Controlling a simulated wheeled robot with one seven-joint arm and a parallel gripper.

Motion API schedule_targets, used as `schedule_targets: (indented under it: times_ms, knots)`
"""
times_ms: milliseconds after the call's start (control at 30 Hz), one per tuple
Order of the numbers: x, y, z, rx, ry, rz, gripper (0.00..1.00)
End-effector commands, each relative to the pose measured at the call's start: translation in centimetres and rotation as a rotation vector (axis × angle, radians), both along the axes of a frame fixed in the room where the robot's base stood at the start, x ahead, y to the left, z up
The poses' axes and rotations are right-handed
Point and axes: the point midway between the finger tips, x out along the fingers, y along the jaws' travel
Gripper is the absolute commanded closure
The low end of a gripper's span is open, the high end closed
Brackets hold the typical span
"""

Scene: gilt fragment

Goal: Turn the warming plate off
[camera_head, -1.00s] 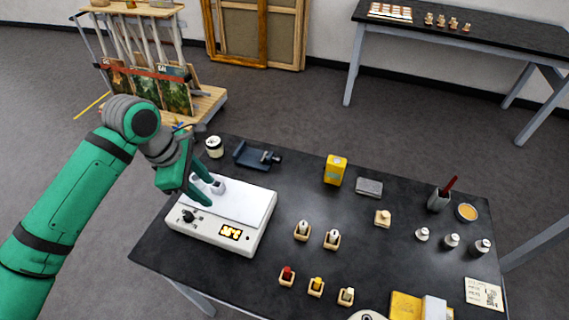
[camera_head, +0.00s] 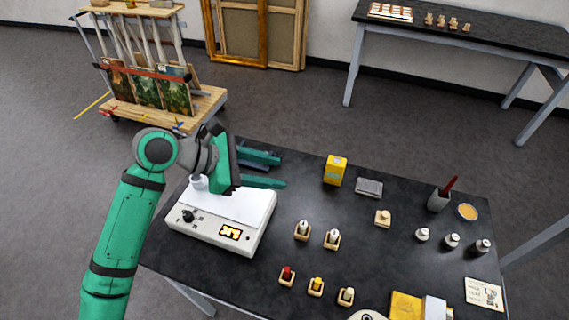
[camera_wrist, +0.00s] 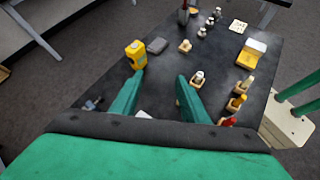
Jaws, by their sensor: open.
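The warming plate (camera_head: 225,207) is a white box with a flat top at the left of the black table. Its front has a black knob (camera_head: 188,216) and a lit orange display (camera_head: 230,232). My gripper (camera_head: 282,170) is open and empty, with its green fingers pointing right above the table, past the plate's back right corner. The arm hides part of the plate's back. In the wrist view my gripper (camera_wrist: 156,84) shows two spread fingers with bare table between them; the knob is not visible there.
A yellow box (camera_head: 335,170) and a grey block (camera_head: 369,187) stand right of my fingers. Several small bottles in wooden holders (camera_head: 303,231) stand right of the plate. A white jar (camera_head: 199,182) is partly hidden behind my arm.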

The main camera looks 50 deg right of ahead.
Motion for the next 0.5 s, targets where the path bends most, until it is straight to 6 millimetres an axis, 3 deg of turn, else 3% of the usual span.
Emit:
schedule_targets:
  times_ms: [200, 500]
  knots:
    - [-2.0, -1.3, 1.7, -0.100, 0.107, 0.003, 0.59]
    - [-2.8, -1.8, 2.7, -0.153, 0.167, 0.007, 0.59]
